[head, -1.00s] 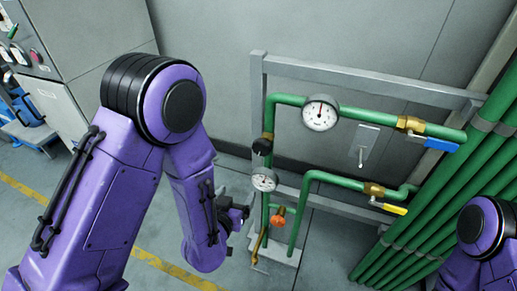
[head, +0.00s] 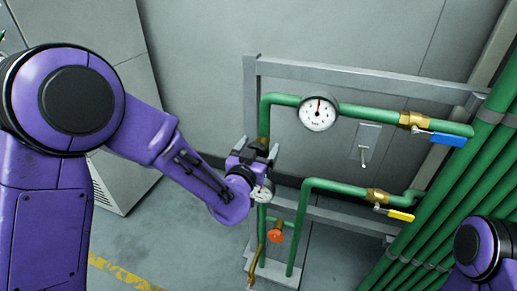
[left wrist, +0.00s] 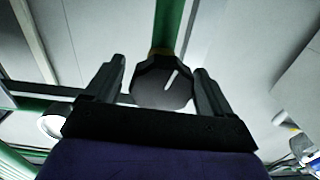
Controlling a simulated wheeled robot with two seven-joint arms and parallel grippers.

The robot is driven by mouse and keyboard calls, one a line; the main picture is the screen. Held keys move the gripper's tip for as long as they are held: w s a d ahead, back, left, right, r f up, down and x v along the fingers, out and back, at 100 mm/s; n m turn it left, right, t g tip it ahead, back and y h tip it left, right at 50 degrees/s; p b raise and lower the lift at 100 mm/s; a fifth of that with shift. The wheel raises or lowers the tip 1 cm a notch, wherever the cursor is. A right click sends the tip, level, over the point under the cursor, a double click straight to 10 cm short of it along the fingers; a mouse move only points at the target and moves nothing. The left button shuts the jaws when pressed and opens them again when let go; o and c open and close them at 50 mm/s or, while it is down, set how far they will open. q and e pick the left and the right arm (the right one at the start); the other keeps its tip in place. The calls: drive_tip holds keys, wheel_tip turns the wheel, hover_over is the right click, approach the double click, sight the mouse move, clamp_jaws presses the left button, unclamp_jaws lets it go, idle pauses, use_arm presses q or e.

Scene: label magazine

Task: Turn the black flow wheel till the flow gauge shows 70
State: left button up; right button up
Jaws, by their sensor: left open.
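The black flow wheel (left wrist: 160,88) shows in the left wrist view, faceted and dark with a pale line on its face. It sits between the two fingers of my left gripper (left wrist: 159,68), with a visible gap on each side. In the head view my left gripper (head: 259,148) is at the left green upright pipe and largely hides the wheel. The small lower white gauge (head: 264,193) is partly covered by my gripper, and its reading cannot be made out. My right gripper is out of view.
A larger white gauge (head: 318,113) sits on the upper green pipe, its needle near upright. A blue lever (head: 440,138), a yellow lever (head: 400,215), an orange knob (head: 275,236) and a switch plate (head: 365,142) are nearby. Green pipes (head: 440,220) stand at right.

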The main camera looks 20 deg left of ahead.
use_arm(q)
drive_tip(key=shift+w, duration=0.1)
drive_tip(key=shift+c, duration=0.4)
drive_tip(key=c, duration=0.9)
drive_tip(key=n, duration=0.4)
drive_tip(key=shift+a+n, duration=0.1)
drive_tip(key=shift+n, duration=0.2)
drive_tip(key=shift+a+n, duration=0.1)
drive_tip(key=shift+n, duration=2)
